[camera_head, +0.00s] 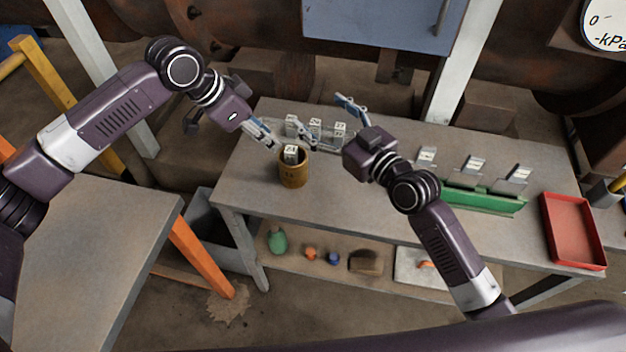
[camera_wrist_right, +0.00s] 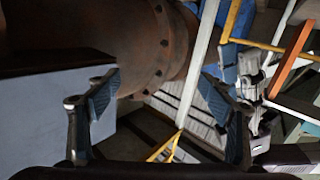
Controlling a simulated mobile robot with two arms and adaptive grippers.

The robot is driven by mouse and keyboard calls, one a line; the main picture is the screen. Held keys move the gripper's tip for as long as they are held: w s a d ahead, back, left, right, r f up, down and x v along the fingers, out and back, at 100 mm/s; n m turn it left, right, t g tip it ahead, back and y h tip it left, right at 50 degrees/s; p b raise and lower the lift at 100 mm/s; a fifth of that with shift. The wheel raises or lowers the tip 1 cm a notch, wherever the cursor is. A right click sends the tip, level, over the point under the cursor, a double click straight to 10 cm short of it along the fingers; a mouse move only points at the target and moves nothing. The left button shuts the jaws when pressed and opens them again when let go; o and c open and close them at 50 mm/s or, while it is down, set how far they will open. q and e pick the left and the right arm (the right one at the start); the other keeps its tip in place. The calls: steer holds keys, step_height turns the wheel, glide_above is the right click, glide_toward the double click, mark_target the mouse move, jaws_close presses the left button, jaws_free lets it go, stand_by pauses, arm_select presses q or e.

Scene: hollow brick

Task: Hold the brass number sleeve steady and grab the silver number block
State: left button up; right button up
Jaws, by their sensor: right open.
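The brass number sleeve (camera_head: 294,176) stands upright on the workbench, left of its middle. A silver number block (camera_head: 291,153) pokes out of its open top. My left gripper (camera_head: 270,143) is at the upper left of the sleeve, its fingertips close to the rim. I cannot tell whether it touches the sleeve or how far its fingers are apart. My right gripper (camera_head: 324,117) is open, above and right of the sleeve, with its fingers spread. In the right wrist view the right gripper (camera_wrist_right: 160,97) is open, with nothing held between its fingers.
Three pale number blocks (camera_head: 315,126) stand behind the sleeve, close to my right gripper. A green rack (camera_head: 484,201) with pale blocks and a red tray (camera_head: 573,232) are to the right. The bench front (camera_head: 330,205) is clear. A green bottle (camera_head: 278,240) stands on the lower shelf.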

mark_target(303, 177)
steer(key=s+a+f+g, duration=0.1)
steer(key=f, duration=0.4)
steer(key=s+f+g, duration=0.1)
steer(key=s+f, duration=0.1)
steer(key=f, duration=0.4)
steer(key=s+a+f+g+h, duration=0.1)
steer(key=s+f+g, duration=0.1)
steer(key=f, duration=0.3)
steer(key=shift+s+a+f, duration=0.1)
steer(key=shift+a+f, duration=0.2)
steer(key=shift+f, duration=0.05)
steer(key=shift+a+f, duration=0.1)
steer(key=shift+f, duration=0.15)
steer(key=shift+x, duration=3.65)
steer(key=shift+c, duration=0.4)
